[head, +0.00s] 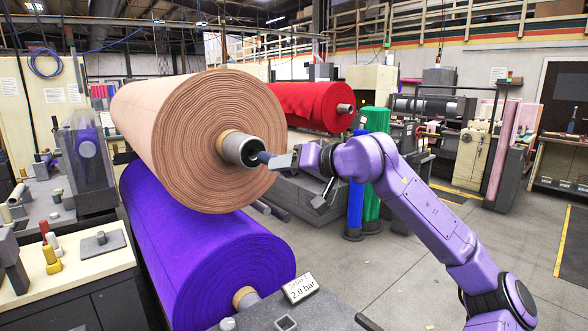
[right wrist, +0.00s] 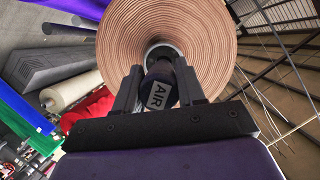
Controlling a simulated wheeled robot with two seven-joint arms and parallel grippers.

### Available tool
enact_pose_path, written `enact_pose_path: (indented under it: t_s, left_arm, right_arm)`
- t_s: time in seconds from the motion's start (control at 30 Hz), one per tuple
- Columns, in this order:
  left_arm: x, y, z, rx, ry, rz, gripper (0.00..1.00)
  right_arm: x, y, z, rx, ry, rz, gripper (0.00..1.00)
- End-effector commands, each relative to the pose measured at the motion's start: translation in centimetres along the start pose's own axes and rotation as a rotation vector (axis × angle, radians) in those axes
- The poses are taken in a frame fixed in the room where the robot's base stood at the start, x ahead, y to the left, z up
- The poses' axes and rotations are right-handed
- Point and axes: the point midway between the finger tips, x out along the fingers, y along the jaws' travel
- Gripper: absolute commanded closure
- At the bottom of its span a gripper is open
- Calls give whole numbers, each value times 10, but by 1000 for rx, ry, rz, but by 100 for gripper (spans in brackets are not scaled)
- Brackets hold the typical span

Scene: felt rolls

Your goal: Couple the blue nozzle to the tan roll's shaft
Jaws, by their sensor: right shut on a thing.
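The tan roll (head: 200,140) lies on top of the purple roll, its spiral end facing me. Its grey metal shaft (head: 240,149) sticks out of the core. My right gripper (head: 272,160) is shut on the dark blue nozzle (head: 263,156), just right of the shaft's end. In the right wrist view the nozzle (right wrist: 160,88), marked AIR, sits between the fingers, pointing at the shaft (right wrist: 163,52) in the tan roll (right wrist: 125,40). The nozzle's tip overlaps the shaft end; I cannot tell whether it is seated. My left gripper is not in view.
The purple roll (head: 200,255) lies below. A sign (head: 300,288) reading "SHAFT 2.0 bar" stands at the front on a grey bench. A red roll (head: 310,104) and green roll (head: 373,150) are behind. A side table (head: 100,262) holds small fittings at left. Floor at right is open.

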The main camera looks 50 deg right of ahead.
Motion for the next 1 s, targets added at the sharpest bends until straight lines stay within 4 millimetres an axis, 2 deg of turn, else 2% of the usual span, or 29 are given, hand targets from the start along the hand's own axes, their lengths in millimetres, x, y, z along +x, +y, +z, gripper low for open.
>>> enact_pose_path:
  t_s: [0.3, 1.0]
  left_arm:
    - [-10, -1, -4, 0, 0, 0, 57]
    - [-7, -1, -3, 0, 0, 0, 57]
  right_arm:
    - [21, 0, -8, 0, -1, 1, 100]
    - [23, 0, -8, 0, 0, 0, 100]
